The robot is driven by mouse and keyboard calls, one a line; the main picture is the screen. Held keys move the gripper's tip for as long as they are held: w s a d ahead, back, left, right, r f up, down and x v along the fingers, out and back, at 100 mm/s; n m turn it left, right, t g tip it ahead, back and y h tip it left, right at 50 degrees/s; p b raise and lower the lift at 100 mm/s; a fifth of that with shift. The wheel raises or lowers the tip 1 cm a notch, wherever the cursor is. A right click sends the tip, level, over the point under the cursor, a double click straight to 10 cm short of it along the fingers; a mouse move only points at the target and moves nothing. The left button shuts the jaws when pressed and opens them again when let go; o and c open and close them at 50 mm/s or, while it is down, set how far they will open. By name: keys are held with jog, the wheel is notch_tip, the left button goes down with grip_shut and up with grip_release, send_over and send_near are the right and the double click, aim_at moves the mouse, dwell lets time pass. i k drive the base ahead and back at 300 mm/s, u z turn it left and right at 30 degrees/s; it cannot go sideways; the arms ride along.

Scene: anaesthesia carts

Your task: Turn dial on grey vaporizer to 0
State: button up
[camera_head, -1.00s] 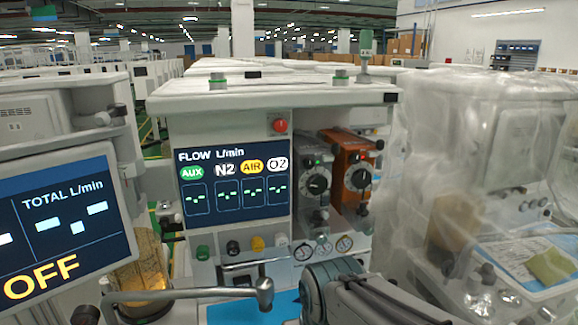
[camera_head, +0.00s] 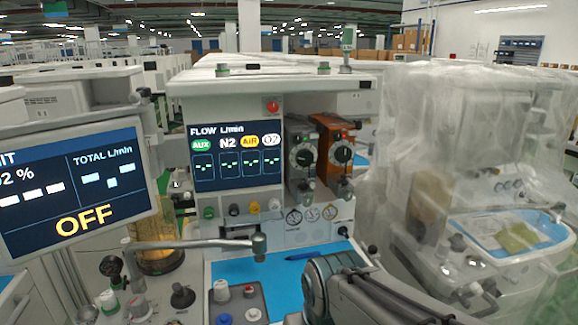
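The grey vaporizer (camera_head: 301,160) is mounted upright on the anaesthesia machine, right of the flow screen. Its round black dial (camera_head: 304,157) faces me; its markings are too small to read. The orange vaporizer (camera_head: 334,152) stands directly to its right, with a similar black dial. My arm (camera_head: 350,290) shows at the bottom, in front of and below the vaporizers. My gripper's fingertips cannot be made out, so its opening is unclear. No part of my arm touches the grey vaporizer.
The flow screen (camera_head: 236,157) is left of the vaporizers, with several knobs below. A monitor (camera_head: 75,185) reading OFF stands at left. A metal bar (camera_head: 190,244) juts across the front. A blue work surface (camera_head: 232,271) holds a pen. A plastic-covered cart (camera_head: 470,150) stands at right.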

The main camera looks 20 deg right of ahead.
aim_at(305, 158)
jog(key=u, duration=1.25)
jog(key=i, duration=0.45)
jog(key=z, duration=1.9)
